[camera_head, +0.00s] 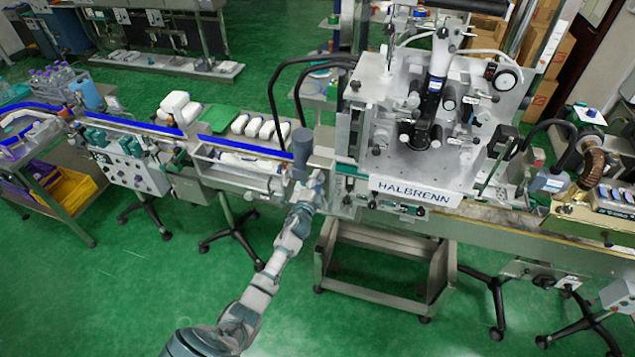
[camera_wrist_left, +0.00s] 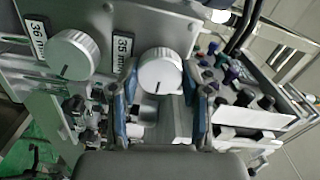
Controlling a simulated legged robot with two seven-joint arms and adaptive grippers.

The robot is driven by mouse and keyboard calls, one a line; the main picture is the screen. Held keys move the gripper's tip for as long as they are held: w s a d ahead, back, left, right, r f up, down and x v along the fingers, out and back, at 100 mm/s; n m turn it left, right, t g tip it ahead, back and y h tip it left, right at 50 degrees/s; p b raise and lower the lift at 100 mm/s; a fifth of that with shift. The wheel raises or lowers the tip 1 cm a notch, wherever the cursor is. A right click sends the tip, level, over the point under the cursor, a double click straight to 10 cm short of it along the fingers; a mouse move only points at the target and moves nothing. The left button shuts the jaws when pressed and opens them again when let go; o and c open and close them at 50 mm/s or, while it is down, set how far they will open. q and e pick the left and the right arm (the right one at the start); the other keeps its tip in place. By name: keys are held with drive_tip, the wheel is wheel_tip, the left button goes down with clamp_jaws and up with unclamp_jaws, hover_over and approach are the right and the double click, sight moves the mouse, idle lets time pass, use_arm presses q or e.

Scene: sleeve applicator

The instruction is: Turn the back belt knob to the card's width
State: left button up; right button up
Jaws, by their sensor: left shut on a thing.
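In the left wrist view a round light-grey knob (camera_wrist_left: 158,68) with a dark index line low on its face stands beside a card reading 35 mm (camera_wrist_left: 123,48). My left gripper (camera_wrist_left: 160,82) has its two blue-edged fingers on either side of this knob, shut on it. A second similar knob (camera_wrist_left: 73,56), with its own dark line, stands to the left beside a card reading 36 mm (camera_wrist_left: 37,40). In the head view my left gripper (camera_head: 306,190) is at the conveyor's front edge, left of the HALBRENN machine (camera_head: 415,192). The knobs cannot be made out there. My right gripper is out of view.
A conveyor with white bottles (camera_head: 262,127) runs to the left of my gripper. A metal stand (camera_head: 385,262) is below the machine. Black cables (camera_head: 275,85) arch above the conveyor. The green floor (camera_head: 150,285) in front is mostly clear.

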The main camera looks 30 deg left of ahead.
use_arm(q)
drive_tip(key=m, duration=0.2)
drive_tip(key=f+m, duration=0.1)
drive_tip(key=m, duration=0.2)
drive_tip(key=shift+s+m, duration=0.1)
drive_tip(key=shift+m, duration=0.2)
drive_tip(key=shift+r, duration=0.1)
idle(0.3)
drive_tip(key=o, duration=1.1)
drive_tip(key=shift+o, duration=0.2)
drive_tip(key=shift+a+r, duration=0.1)
drive_tip(key=shift+a, duration=0.05)
drive_tip(key=v, duration=1.1)
drive_tip(key=shift+s, duration=0.35)
